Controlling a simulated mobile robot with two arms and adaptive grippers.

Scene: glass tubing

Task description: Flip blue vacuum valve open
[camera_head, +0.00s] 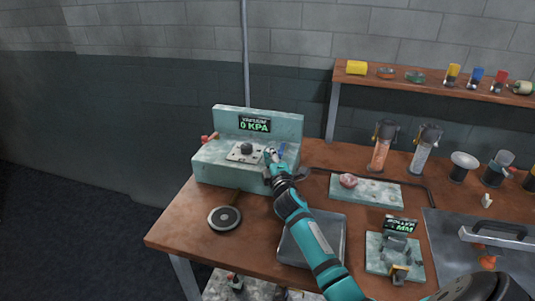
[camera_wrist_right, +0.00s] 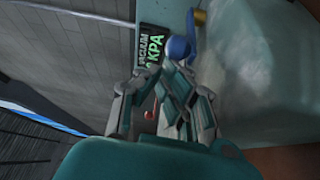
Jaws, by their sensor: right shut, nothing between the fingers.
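The blue valve handle (camera_head: 282,150) sits on top of the pale green vacuum unit (camera_head: 225,172). The unit's display (camera_head: 255,124) reads VACUUM 0 KPA. My right gripper (camera_head: 270,156) is shut and empty, just left of the blue handle. In the right wrist view the blue handle (camera_wrist_right: 180,47) lies just beyond the shut fingers (camera_wrist_right: 160,92), with a brass-coloured part (camera_wrist_right: 200,18) beside it. I cannot tell whether the fingers touch the handle. My left gripper is not in view.
A black knob (camera_head: 246,148) on a white plate stands left of my gripper. A red fitting (camera_head: 208,138) is on the unit's left side. A round black-rimmed disc (camera_head: 224,218), a grey tray (camera_head: 335,240) and a pale slab (camera_head: 378,191) lie on the brown table.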

